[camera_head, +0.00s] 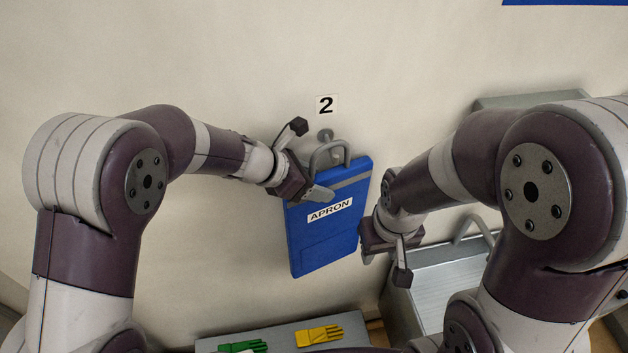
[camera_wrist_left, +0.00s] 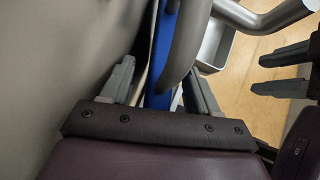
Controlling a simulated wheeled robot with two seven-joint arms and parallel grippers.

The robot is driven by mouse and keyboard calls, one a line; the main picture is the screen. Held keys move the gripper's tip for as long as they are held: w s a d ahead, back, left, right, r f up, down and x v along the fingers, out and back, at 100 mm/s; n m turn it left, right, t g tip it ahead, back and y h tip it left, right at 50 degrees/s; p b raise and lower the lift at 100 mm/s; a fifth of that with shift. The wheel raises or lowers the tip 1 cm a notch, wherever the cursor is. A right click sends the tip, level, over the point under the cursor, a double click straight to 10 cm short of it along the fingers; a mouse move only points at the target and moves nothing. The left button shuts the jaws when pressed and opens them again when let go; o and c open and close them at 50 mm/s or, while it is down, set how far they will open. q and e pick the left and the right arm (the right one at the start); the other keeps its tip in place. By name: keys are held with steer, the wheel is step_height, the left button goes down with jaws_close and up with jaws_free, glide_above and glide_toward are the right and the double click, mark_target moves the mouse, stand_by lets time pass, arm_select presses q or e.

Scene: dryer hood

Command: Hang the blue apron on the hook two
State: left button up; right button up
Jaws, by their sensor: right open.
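The blue apron (camera_head: 322,237) is a stiff panel with a grey band, an "APRON" label and a grey loop (camera_head: 335,150) on top. It hangs tilted against the wall under hook two (camera_head: 325,135), a small grey peg below the "2" sign. I cannot tell whether the loop is over the peg. My left gripper (camera_head: 310,190) is at the apron's upper left, one finger in front. In the left wrist view the apron's blue edge (camera_wrist_left: 158,50) is between its fingers, with a gap on one side. My right gripper (camera_head: 374,243) is open and empty beside the apron's right edge.
A grey surface below holds a green glove (camera_head: 243,346) and a yellow glove (camera_head: 319,335). A metal basin (camera_head: 445,285) with a curved grey bar stands at the lower right. The wall (camera_head: 225,60) around the sign is bare.

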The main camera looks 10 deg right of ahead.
arm_select(q)
steer(key=shift+a, duration=0.1)
steer(key=shift+a+r, duration=0.25)
steer(key=shift+a, duration=0.05)
steer(key=b+v, duration=0.3)
steer(key=v, duration=0.8)
steer(key=s+a+f+m+y+b, duration=0.3)
steer(key=s+a+f+m+b, duration=0.1)
steer(key=f, duration=0.6)
steer(key=s+a+f+m+y+b, duration=0.2)
steer(key=s+a+f+m+b, duration=0.2)
steer(key=a+f+m+b, duration=0.2)
steer(key=s+a+f+m+g+y+b, duration=0.1)
steer(key=s+a+f+m+y+b, duration=0.2)
steer(key=a+f+m, duration=0.6)
step_height(320, 180, down, 5)
steer(key=s+m+b, duration=0.2)
steer(key=shift+m+y+b, duration=0.3)
steer(key=shift+b, duration=0.1)
steer(key=shift+s, duration=0.1)
